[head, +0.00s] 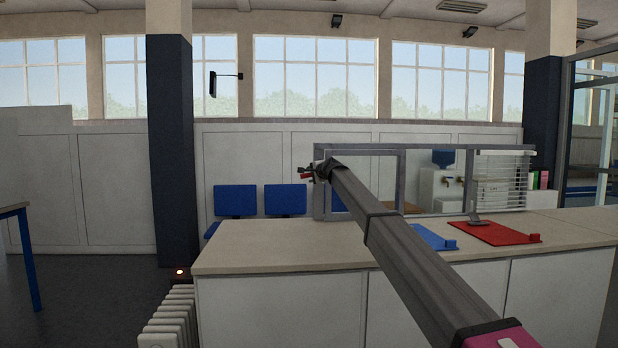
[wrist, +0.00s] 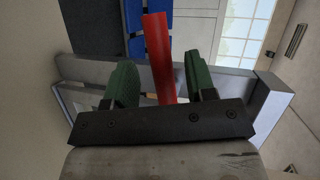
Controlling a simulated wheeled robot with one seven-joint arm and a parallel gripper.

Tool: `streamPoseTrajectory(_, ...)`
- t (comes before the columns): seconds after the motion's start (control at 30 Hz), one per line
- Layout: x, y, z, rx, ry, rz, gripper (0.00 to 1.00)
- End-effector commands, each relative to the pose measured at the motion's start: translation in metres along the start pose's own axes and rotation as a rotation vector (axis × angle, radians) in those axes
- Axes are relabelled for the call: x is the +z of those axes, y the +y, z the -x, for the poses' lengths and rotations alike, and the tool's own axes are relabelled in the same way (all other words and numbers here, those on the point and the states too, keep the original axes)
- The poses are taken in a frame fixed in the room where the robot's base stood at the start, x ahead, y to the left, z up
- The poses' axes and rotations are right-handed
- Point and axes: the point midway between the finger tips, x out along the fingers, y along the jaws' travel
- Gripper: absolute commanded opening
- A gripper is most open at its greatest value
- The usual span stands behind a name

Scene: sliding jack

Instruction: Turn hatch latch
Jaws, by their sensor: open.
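The hatch (head: 404,154) is a grey framed window standing on the counter, with a latch at its left end. The latch is a red bar (wrist: 160,58), seen in the wrist view running between my two green fingers. In the head view a small bit of red (head: 304,176) shows by the left post, mostly hidden by my gripper (head: 318,170). My gripper also shows in the wrist view (wrist: 161,78); it is open, with a gap on each side of the red bar. I cannot tell how deep the bar sits between the fingers.
The counter (head: 280,247) runs below the hatch. A blue clipboard-like board (head: 432,238) and a red one (head: 493,233) lie on it at the right. Blue chairs (head: 235,201) stand behind the counter. A white radiator (head: 170,318) stands at its left end.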

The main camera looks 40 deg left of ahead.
Motion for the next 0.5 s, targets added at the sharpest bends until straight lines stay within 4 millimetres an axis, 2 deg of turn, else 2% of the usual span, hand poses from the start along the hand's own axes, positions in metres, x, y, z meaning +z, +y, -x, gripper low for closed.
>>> streamPoseTrajectory(0.03,-0.001,-0.002,-0.013,0.000,0.000,0.000,0.51)
streamPoseTrajectory(0.2,-0.001,-0.001,-0.030,-0.001,0.000,0.001,0.51)
streamPoseTrajectory(0.5,0.000,0.000,-0.033,-0.001,0.001,0.001,0.51)
